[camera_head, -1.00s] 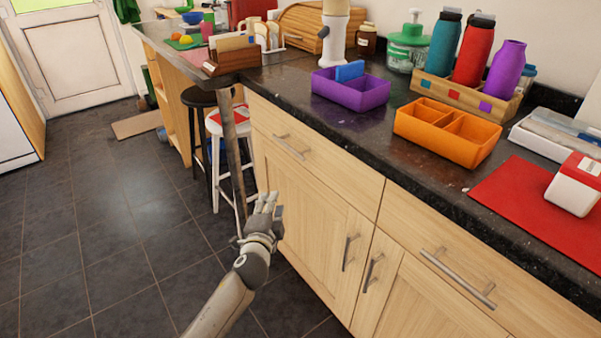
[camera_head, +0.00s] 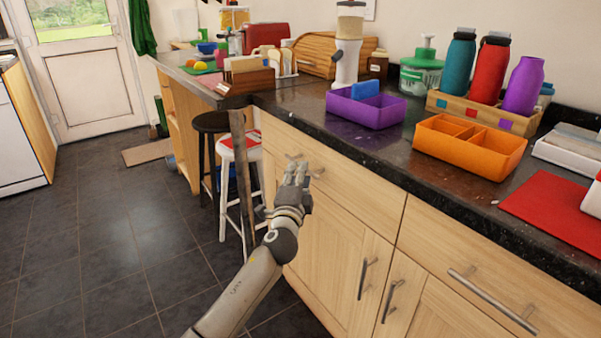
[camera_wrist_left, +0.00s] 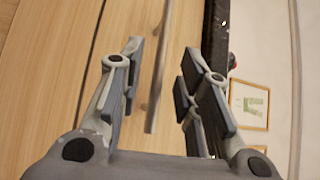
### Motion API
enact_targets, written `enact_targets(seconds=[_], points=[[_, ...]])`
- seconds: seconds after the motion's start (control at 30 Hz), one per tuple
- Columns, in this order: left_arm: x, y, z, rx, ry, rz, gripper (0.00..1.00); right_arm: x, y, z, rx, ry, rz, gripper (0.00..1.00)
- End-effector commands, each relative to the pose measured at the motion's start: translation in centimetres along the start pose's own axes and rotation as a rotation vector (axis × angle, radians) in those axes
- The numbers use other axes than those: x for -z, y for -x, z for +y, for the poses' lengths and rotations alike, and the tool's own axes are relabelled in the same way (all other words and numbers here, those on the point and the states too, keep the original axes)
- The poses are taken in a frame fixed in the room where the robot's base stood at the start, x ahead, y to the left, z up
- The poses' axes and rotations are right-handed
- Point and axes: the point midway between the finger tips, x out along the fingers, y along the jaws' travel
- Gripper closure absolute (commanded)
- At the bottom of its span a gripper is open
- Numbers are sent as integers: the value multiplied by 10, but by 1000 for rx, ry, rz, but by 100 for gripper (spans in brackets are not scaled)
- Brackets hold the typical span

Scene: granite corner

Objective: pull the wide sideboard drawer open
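The wide drawer (camera_head: 350,185) is a pale wood front under the dark worktop, and it looks closed. Its metal bar handle (camera_head: 318,172) is partly hidden behind my left gripper (camera_head: 296,176). In the left wrist view the bar handle (camera_wrist_left: 160,70) runs between the two spread fingers of my left gripper (camera_wrist_left: 163,55), with gaps on both sides. The gripper is open and holds nothing. I cannot tell whether the fingertips reach past the bar. My right gripper is not in view.
A second drawer with a bar handle (camera_head: 490,300) is at the right, with cupboard handles (camera_head: 364,277) below. A purple tray (camera_head: 365,110) and an orange tray (camera_head: 470,146) stand on the worktop. Stools (camera_head: 240,185) stand left of the gripper. The floor (camera_head: 110,240) at left is clear.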

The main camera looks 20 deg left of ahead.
Motion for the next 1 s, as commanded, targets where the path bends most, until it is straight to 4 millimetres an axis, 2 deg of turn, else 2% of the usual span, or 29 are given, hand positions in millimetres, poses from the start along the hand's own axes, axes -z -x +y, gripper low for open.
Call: enact_targets(seconds=[0.1, 0.23, 0.63, 0.9, 1.0], points=[[0, -14, 1, 0, 1, -1, 68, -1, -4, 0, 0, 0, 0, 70], [0, -23, 1, 0, 1, 0, 68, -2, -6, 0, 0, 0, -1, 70], [0, -28, 0, 0, 1, 0, 68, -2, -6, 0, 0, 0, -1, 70], [0, -28, 0, -1, 1, 0, 100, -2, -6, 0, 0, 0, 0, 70], [0, -28, 0, -1, 1, 0, 100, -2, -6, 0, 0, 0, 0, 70]])
